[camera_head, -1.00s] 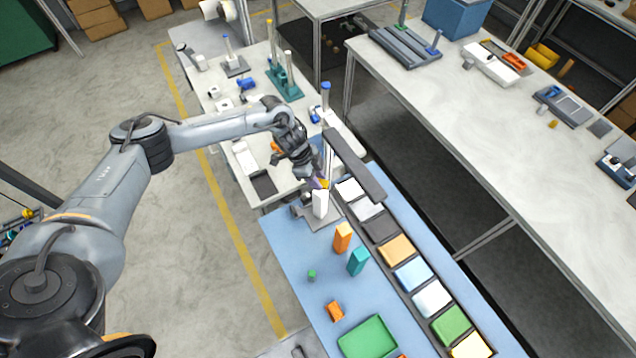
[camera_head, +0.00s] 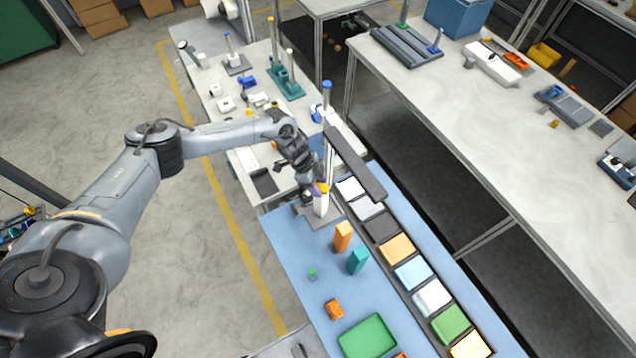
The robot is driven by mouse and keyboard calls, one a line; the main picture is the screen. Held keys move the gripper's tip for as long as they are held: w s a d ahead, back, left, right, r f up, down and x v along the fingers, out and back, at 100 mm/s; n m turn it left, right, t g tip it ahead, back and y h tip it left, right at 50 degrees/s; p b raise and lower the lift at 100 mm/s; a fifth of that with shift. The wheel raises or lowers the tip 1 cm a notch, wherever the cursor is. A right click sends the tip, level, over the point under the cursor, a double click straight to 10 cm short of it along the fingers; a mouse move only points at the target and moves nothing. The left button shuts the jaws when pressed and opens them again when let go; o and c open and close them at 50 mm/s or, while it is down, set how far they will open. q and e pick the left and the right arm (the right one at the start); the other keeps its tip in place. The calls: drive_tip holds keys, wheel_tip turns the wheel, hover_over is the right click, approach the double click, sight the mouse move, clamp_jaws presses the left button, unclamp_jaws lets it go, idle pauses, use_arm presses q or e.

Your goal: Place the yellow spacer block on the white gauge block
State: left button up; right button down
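The white gauge block (camera_head: 321,205) stands upright on a grey base at the far end of the blue mat. The small yellow spacer block (camera_head: 323,187) shows at the top of the white block and looks to be on it, with a purple patch beside it. Whether the two touch fully is too small to tell. My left gripper (camera_head: 311,193) is just left of the yellow block, close to it. Its fingertips are small and dark, so I cannot tell whether they are open or still around the block. My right gripper is not in view.
An upright post with a blue top (camera_head: 327,100) and a dark horizontal arm (camera_head: 356,165) stand right behind the blocks. An orange block (camera_head: 342,236) and a teal block (camera_head: 358,260) stand nearer on the blue mat (camera_head: 290,245). A row of coloured trays runs along the right.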

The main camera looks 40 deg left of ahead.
use_arm(q)
drive_tip(key=shift+o, duration=0.5)
drive_tip(key=shift+r, duration=0.1)
drive_tip(key=shift+r, duration=0.15)
drive_tip(key=b+v, duration=0.1)
drive_tip(key=v, duration=1)
drive_tip(key=s+d+f+t+h, duration=0.1)
drive_tip(key=s+d+t, duration=0.15)
drive_tip(key=d, duration=1.15)
drive_tip(key=s+d+t, duration=0.2)
drive_tip(key=d+t, duration=0.1)
drive_tip(key=d, duration=1.1)
drive_tip(key=s+a+n+g+y, duration=0.2)
drive_tip(key=s+a+n, duration=0.3)
drive_tip(key=s, duration=0.4)
drive_tip(key=s+a+n+g+y, duration=0.2)
drive_tip(key=s+a+n, duration=0.3)
drive_tip(key=s+a, duration=0.2)
drive_tip(key=s, duration=0.2)
drive_tip(key=shift+s+a+n+y, duration=0.25)
drive_tip(key=shift+s+n+y, duration=0.1)
drive_tip(key=shift+n+y, duration=0.05)
drive_tip(key=shift+r, duration=0.1)
